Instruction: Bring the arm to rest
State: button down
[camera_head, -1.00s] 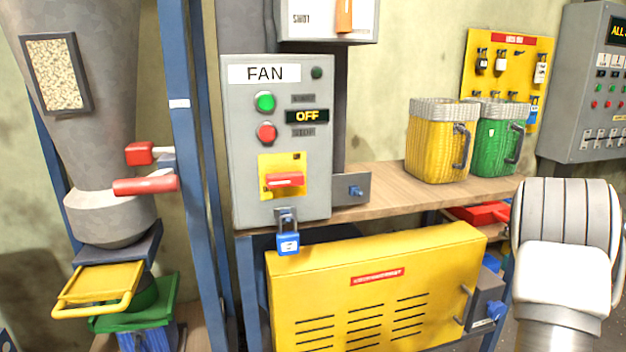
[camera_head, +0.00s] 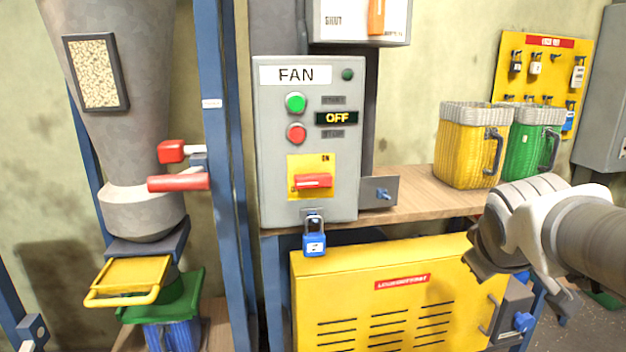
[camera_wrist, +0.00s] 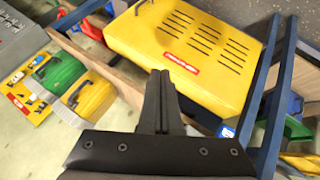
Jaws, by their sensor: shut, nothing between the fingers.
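My arm reaches in from the right edge of the head view, with its light wrist part (camera_head: 535,215) in front of the bench's right end. The fingers are not clear in that view. In the wrist view my gripper (camera_wrist: 160,78) is shut, with its two dark fingers together and nothing between them. Beyond the fingertips lies the yellow louvred cabinet (camera_wrist: 190,50), apart from them as far as I can tell. The cabinet also shows in the head view (camera_head: 340,285).
The grey FAN box (camera_head: 335,150) reads OFF, and a blue padlock (camera_head: 314,243) hangs below it. Yellow (camera_head: 465,150) and green (camera_head: 525,150) containers stand on the wooden bench (camera_head: 420,203). A grey hopper (camera_head: 145,130) and blue post (camera_head: 222,170) stand left.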

jog(key=s+a+f+m+g+y+p, duration=0.15)
jog(key=s+a+f+m+y, duration=0.3)
jog(key=s+a, duration=0.85)
notch_tip(320, 180, up, 17)
jog(key=d+p, duration=0.1)
jog(key=p, duration=1.6)
jog(key=shift+s+d+g+h, duration=0.15)
jog(key=shift+s+g+h, duration=0.1)
jog(key=shift+g+h, duration=0.15)
